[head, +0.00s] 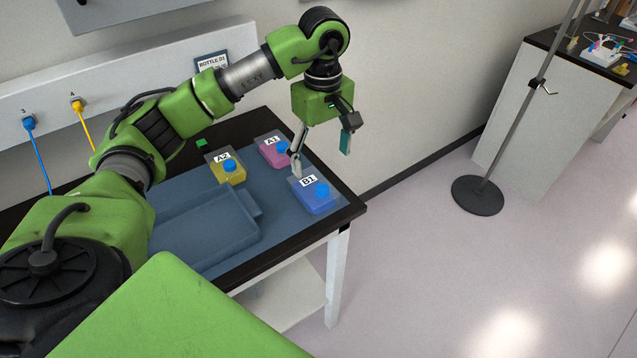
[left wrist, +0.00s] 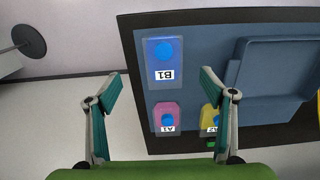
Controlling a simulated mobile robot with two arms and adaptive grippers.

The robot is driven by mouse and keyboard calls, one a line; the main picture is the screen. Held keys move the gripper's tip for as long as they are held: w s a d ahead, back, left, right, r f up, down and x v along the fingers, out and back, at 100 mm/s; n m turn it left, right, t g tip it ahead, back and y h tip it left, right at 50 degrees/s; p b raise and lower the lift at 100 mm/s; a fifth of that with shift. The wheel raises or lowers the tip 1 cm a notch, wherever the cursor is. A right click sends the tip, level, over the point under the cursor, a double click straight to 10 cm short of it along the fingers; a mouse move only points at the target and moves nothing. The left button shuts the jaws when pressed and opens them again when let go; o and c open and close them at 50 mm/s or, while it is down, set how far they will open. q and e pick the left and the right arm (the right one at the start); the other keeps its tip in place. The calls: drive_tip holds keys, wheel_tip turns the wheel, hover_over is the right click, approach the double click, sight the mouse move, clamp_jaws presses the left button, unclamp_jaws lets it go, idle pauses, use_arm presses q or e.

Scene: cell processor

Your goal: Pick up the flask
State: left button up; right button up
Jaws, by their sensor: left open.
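Three flasks with blue caps stand on the blue-grey mat (head: 275,205). The blue flask B1 (head: 323,203) is at the right front corner, the pink flask A1 (head: 270,152) is behind it, and the yellow flask A2 (head: 233,176) is to the left. My left gripper (head: 321,155) is open and empty, above the table's right end near B1 and A1. In the left wrist view, B1 (left wrist: 164,72) and A1 (left wrist: 166,106) show between the spread fingers (left wrist: 162,92), and A2 (left wrist: 209,117) is partly hidden by the right finger. My right gripper is out of view.
A shallow blue-grey tray (head: 205,232) lies left of B1 on the black-edged table (head: 290,246). The wall stands close behind. A stand with a round base (head: 478,195) is on the floor to the right. The floor between is clear.

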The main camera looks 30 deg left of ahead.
sight(320, 186)
use_arm(q)
drive_tip(key=f, duration=0.3)
drive_tip(key=f+p, duration=0.1)
drive_tip(key=shift+s+f, duration=0.35)
drive_tip(key=shift+s, duration=0.05)
wheel_tip(320, 186, down, 3)
drive_tip(key=shift+r+p, duration=0.2)
drive_tip(key=shift+p, duration=0.6)
wheel_tip(320, 186, down, 3)
drive_tip(key=shift+f+p, duration=0.15)
drive_tip(key=shift+p, duration=0.65)
drive_tip(key=shift+f, duration=0.4)
drive_tip(key=c, duration=1.2)
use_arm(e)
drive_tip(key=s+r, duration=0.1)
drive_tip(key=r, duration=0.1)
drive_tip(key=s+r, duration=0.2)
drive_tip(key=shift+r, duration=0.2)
